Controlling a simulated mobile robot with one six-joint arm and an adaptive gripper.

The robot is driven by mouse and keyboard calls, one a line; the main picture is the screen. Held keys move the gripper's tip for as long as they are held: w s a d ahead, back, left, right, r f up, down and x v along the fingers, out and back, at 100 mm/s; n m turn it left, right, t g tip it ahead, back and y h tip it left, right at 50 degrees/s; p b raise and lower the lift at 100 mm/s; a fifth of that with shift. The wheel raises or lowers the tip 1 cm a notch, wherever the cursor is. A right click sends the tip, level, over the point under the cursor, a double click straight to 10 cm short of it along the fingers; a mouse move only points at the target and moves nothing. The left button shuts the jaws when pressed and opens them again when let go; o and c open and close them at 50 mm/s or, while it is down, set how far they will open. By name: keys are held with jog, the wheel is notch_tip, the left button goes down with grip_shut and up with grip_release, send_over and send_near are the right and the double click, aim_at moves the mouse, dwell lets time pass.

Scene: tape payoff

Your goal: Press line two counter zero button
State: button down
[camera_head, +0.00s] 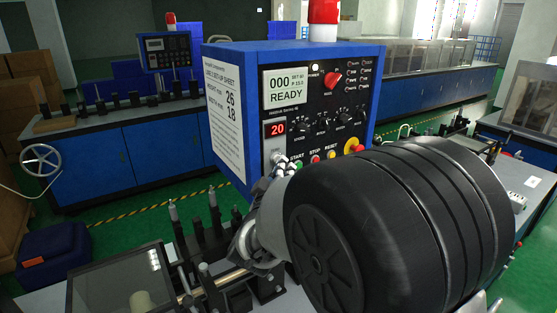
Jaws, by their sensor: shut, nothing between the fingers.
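A blue control box (222,75) with a black front panel stands in the middle. Its display (287,87) reads 000 and READY. Below it a small red-lit counter (274,128) reads 20. A green START button (297,161), a red STOP button (315,158) and a yellow RESET button (331,154) sit in a row. I cannot make out a button marked zero. My gripper (283,165) is shut and empty, its tip in front of the panel's lower left, just below the counter and left of START. I cannot tell whether it touches the panel. It hides part of that corner.
A yellow-and-red emergency stop (353,146) and a red selector knob (333,79) are on the same panel. A white set-up sheet (225,117) is on the box's side. Dark upright posts (215,215) stand left of my gripper. A large black cylinder fills the right foreground.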

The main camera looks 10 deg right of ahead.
jog(key=shift+s, duration=0.2)
jog(key=s+d, duration=0.2)
jog(key=s, duration=0.3)
jog(key=shift+s+d, duration=0.2)
jog(key=shift+s, duration=0.05)
dwell(0.7)
